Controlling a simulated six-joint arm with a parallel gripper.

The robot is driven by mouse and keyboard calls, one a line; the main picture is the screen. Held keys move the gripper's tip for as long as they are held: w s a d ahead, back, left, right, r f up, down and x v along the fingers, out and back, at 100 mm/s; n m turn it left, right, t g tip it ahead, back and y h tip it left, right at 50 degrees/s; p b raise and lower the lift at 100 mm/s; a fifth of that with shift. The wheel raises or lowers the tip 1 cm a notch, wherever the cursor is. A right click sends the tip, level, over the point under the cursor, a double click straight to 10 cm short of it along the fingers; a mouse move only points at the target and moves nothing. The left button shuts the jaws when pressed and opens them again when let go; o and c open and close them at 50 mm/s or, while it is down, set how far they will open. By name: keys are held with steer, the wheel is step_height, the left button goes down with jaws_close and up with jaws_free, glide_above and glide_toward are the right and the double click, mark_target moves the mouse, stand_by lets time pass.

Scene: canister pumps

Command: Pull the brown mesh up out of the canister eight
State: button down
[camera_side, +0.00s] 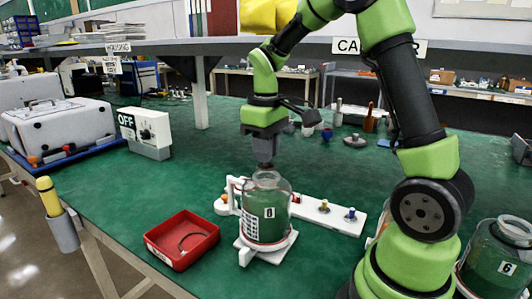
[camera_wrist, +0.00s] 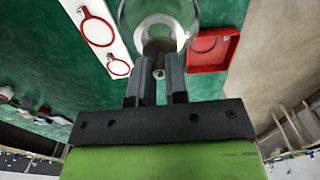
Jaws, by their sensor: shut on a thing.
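My gripper (camera_side: 265,166) points straight down over the canister's mouth. In the wrist view my gripper (camera_wrist: 158,92) is shut on the top of the mesh (camera_wrist: 157,46), a brownish piece at the round opening of the canister (camera_wrist: 186,14). The lower part of the mesh is hidden inside the canister, so I cannot tell how deep it sits.
A red tray (camera_side: 182,239) lies left of the canister. A white plate with knobs (camera_side: 325,212) extends to the right. An OFF box (camera_side: 146,132) stands back left. Another canister, marked 6 (camera_side: 496,262), stands at far right. Green table between is clear.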

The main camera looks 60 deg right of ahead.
steer(key=shift+r, duration=2.6)
